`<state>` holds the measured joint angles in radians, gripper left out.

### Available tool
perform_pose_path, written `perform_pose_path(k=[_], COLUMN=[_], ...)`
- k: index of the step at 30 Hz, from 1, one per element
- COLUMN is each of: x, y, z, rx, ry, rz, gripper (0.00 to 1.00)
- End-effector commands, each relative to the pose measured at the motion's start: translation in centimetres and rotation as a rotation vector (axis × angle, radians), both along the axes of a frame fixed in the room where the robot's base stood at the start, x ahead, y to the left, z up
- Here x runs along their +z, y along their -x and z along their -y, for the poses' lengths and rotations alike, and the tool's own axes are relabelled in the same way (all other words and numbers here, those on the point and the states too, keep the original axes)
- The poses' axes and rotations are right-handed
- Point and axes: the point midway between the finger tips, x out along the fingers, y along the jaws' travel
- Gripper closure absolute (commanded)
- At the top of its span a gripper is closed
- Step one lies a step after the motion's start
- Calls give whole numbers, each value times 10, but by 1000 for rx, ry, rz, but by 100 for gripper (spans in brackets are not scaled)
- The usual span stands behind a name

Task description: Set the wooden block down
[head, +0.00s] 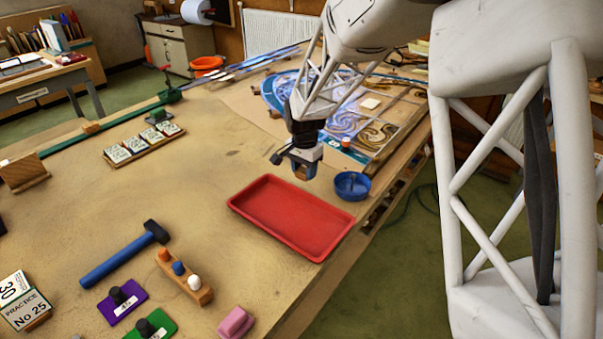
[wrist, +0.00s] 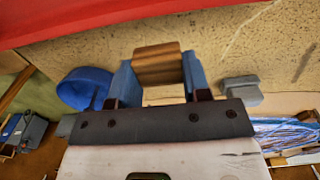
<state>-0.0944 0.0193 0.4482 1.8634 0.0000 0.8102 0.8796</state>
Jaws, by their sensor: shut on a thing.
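My gripper (head: 303,170) is above the table, just beyond the far edge of the red tray (head: 262,220). In the wrist view my gripper (wrist: 157,75) has its two blue fingers shut on the wooden block (wrist: 158,62), a small brown piece with a rounded top edge. The block is between the fingertips, with the bare tabletop (wrist: 215,45) behind it. In the head view I cannot make out the block clearly at the fingers. Whether it touches the table is hard to tell.
A blue bowl (head: 352,186) stands right of the gripper, near the table edge. The leaded panel (head: 365,118) lies behind. A hammer (head: 125,253), a wooden rack with pegs (head: 183,276) and a pink block (head: 235,323) are nearer.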

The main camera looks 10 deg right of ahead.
Motion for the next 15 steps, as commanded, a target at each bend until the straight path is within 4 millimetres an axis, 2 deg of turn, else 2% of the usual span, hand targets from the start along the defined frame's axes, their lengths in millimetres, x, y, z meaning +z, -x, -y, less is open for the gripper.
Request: perform_pose_path(k=[6, 15], x=[-3, -3], y=[-25, -33], z=[-2, -3], rx=[0, 0], ry=[1, 0], rz=[-1, -1], gripper=[78, 78])
